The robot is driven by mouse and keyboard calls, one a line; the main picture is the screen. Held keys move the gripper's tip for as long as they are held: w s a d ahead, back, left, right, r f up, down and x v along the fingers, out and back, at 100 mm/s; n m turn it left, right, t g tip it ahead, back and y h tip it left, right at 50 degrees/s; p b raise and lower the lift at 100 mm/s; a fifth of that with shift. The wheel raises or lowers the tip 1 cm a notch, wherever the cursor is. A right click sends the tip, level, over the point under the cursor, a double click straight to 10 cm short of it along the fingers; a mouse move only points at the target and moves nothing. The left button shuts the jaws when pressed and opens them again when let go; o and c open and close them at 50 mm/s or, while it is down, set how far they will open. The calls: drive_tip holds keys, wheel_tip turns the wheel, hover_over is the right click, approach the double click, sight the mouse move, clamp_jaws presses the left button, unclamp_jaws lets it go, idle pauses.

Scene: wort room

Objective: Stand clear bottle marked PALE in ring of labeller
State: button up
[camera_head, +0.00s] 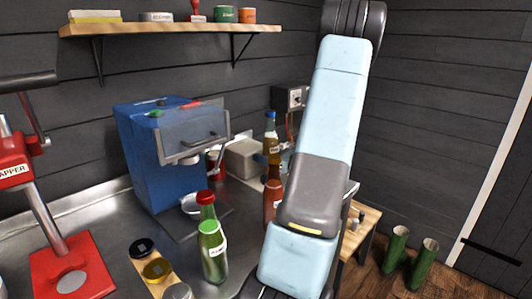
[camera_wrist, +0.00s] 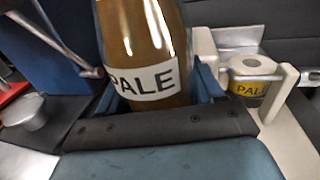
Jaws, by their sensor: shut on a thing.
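A clear bottle with brown contents (camera_wrist: 145,40) fills the middle of the wrist view, its label reading PALE. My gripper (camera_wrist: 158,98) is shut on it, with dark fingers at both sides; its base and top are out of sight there. In the head view my arm hides the gripper; an amber bottle with a blue cap (camera_head: 271,131) left of the arm looks like the held one. The labeller's cream frame (camera_wrist: 286,94) with a PALE label roll (camera_wrist: 249,88) is right of the bottle in the wrist view. I cannot make out the ring.
A green bottle with a red cap (camera_head: 212,250) and a red-brown bottle (camera_head: 272,195) stand on the metal bench (camera_head: 105,222). A blue machine (camera_head: 140,160) is behind them. A red capper (camera_head: 75,265) is at the left. Green tubes (camera_head: 396,248) stand on the floor at right.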

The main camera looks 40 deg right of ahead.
drive_tip(key=shift+s+f, duration=0.1)
drive_tip(key=shift+f, duration=0.45)
idle(1.4)
drive_tip(key=shift+f, duration=0.9)
idle(0.8)
drive_tip(key=o, duration=1.6)
drive_tip(key=shift+s, duration=0.1)
drive_tip(key=v, duration=1.3)
drive_tip(key=shift+s+d, duration=0.2)
drive_tip(key=shift+s, duration=0.05)
drive_tip(key=shift+f, duration=0.1)
